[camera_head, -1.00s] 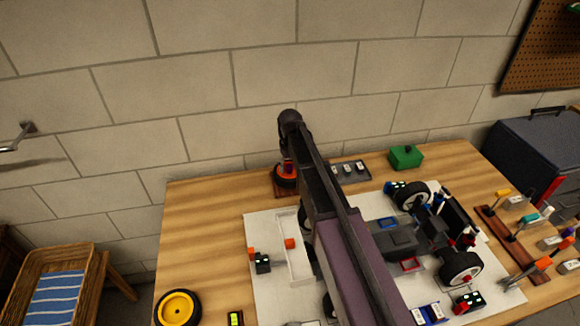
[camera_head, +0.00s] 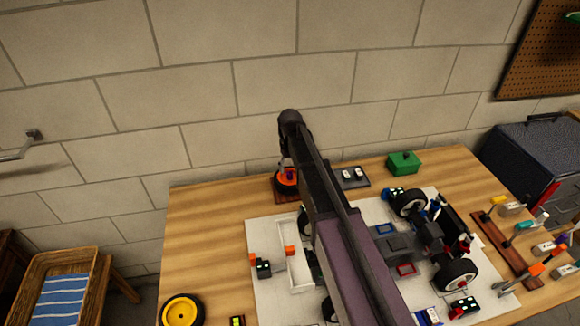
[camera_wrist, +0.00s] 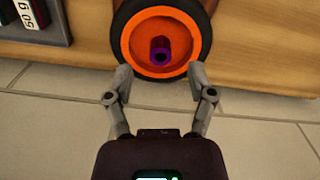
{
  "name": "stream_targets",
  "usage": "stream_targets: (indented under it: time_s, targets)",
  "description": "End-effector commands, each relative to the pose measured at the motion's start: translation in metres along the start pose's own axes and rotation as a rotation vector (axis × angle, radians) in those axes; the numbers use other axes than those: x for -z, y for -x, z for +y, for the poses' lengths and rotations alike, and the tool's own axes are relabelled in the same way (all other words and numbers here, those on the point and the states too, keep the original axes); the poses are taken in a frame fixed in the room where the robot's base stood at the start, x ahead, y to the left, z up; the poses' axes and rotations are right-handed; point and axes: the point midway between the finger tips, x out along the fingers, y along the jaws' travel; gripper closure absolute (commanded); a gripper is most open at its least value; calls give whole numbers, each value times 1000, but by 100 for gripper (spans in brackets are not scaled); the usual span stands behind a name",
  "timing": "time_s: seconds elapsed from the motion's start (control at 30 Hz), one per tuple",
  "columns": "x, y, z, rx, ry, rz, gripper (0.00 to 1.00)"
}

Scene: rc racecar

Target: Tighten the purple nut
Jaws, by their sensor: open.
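The purple nut (camera_wrist: 160,57) sits in the centre of an orange wheel hub (camera_wrist: 137,42) with a black tyre, seen in the wrist view at the top middle. Nothing is between the fingers. I cannot tell how far the tips are from the wheel in depth.
A dark tray of weights (camera_head: 352,177) and a green box (camera_head: 403,162) stand right of the wheel. The car chassis (camera_head: 427,238) lies on a white mat. A yellow wheel (camera_head: 181,311) lies front left, and a tool rack (camera_head: 508,250) stands at right.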

Motion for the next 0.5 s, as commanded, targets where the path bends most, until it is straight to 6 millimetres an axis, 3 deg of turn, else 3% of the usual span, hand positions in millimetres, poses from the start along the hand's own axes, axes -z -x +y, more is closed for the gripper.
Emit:
stream_targets:
  time_s: [0.1,0.5]
  targets:
    - [0,15,0,0,0,0,29]
    - [0,42,0,0,0,0,29]
